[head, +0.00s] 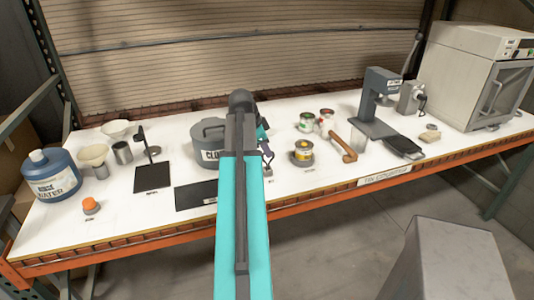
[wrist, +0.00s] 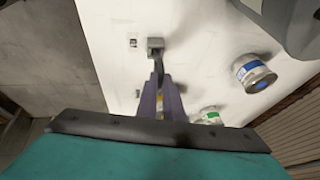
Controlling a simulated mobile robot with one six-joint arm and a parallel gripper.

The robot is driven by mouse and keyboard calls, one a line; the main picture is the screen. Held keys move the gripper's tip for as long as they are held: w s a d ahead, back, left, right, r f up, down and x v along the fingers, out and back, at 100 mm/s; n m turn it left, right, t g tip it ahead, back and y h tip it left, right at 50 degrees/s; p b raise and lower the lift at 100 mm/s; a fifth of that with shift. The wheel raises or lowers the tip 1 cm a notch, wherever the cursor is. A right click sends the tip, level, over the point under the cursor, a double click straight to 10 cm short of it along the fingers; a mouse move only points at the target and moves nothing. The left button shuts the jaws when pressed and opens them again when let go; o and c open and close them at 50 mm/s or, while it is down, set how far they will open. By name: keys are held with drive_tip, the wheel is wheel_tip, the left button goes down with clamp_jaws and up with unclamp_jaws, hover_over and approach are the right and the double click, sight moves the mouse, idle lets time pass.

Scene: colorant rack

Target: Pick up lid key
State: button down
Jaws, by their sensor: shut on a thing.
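My gripper (wrist: 160,88) has purple fingers in the wrist view, closed together over the white bench top. They are shut on the lid key (wrist: 156,62), a narrow dark grey piece in line with the fingertips. A grey block (wrist: 155,44) shows just past the tips; I cannot tell whether it is part of the key or a holder under it. The fingers hide most of the key. In the head view my gripper (head: 266,148) is partly behind my arm, low over the bench, and the key is too small to make out clearly.
To the right stand small paint cans (head: 302,153), a brown-handled tool (head: 343,147), a clear cup (head: 358,140) and a grey stand machine (head: 378,105). A blue-labelled can (wrist: 254,72) is near in the wrist view.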

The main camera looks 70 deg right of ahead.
drive_tip(key=shift+r+b, duration=0.35)
drive_tip(key=shift+r, duration=0.55)
drive_tip(key=s+a+r+b, duration=0.1)
drive_tip(key=s+a+b, duration=0.3)
drive_tip(key=a, duration=1)
drive_tip(key=s, duration=0.3)
drive_tip(key=shift+s+r+b, duration=0.15)
drive_tip(key=shift+r+b, duration=0.15)
drive_tip(key=shift+r, duration=0.05)
drive_tip(key=c, duration=2.4)
unclamp_jaws()
drive_tip(key=shift+c, duration=0.2)
clamp_jaws()
drive_tip(key=shift+s, duration=0.1)
